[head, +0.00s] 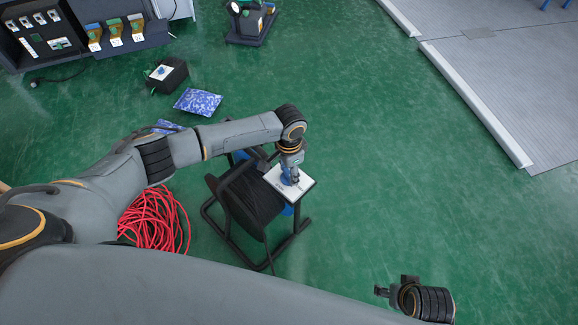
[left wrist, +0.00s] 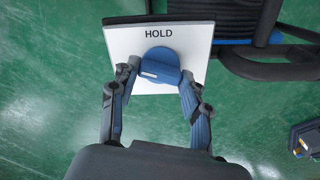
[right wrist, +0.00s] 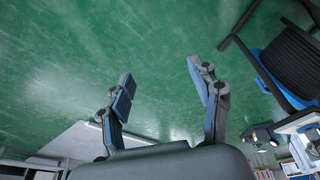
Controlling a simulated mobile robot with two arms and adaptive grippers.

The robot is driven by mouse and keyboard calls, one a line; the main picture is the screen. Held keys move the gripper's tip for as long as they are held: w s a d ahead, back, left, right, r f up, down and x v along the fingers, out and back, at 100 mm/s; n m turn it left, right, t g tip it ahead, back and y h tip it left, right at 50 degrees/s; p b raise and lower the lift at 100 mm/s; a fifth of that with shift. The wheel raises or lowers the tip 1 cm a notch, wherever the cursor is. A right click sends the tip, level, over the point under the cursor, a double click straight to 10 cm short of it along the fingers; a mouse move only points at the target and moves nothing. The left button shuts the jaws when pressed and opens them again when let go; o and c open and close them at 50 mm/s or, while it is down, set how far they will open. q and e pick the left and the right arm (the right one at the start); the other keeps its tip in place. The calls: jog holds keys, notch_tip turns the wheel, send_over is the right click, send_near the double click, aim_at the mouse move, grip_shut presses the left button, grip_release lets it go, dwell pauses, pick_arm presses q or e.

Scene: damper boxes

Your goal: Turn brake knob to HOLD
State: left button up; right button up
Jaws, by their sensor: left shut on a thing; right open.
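The blue brake knob (left wrist: 160,65) sits on a white plate (left wrist: 120,40) marked HOLD in the left wrist view. A pale mark on the knob points to the left, while HOLD is printed above the knob. My left gripper (left wrist: 157,80) is shut on the knob, one finger on each side. In the head view the plate (head: 306,186) is on the cable reel frame (head: 228,228), and my left gripper (head: 290,177) comes down onto it. My right gripper (right wrist: 165,90) is open and empty, over the floor; in the head view it shows at the lower right (head: 397,286).
A red cable (head: 153,222) lies coiled left of the reel. A blue-white packet (head: 198,102) and a black box (head: 168,76) lie farther back on the green floor. A grey ramp (head: 490,75) is at the upper right. The floor right of the reel is free.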

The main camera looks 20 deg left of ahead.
pick_arm(q)
jog(key=m+p, duration=0.2)
jog(key=m, duration=0.1)
jog(key=shift+r+m, duration=0.1)
jog(key=shift+m, duration=0.3)
jog(key=m+p, duration=0.1)
jog(key=m, duration=0.3)
jog(key=shift+s+m, duration=0.1)
jog(key=shift+m, duration=0.2)
jog(key=shift+m+p, duration=0.35)
jog(key=shift+m, duration=2.45)
pick_arm(e)
jog(key=s+f, duration=0.3)
jog(key=f, duration=0.4)
jog(key=s+f+g, duration=0.1)
jog(key=s+f, duration=0.2)
jog(key=f, duration=0.3)
jog(key=shift+d+f, duration=0.4)
jog(key=shift+s, duration=0.1)
jog(key=shift+s+f, duration=0.1)
jog(key=shift+s, duration=0.05)
pick_arm(q)
jog(key=o, duration=1.2)
jog(key=shift+c, duration=0.2)
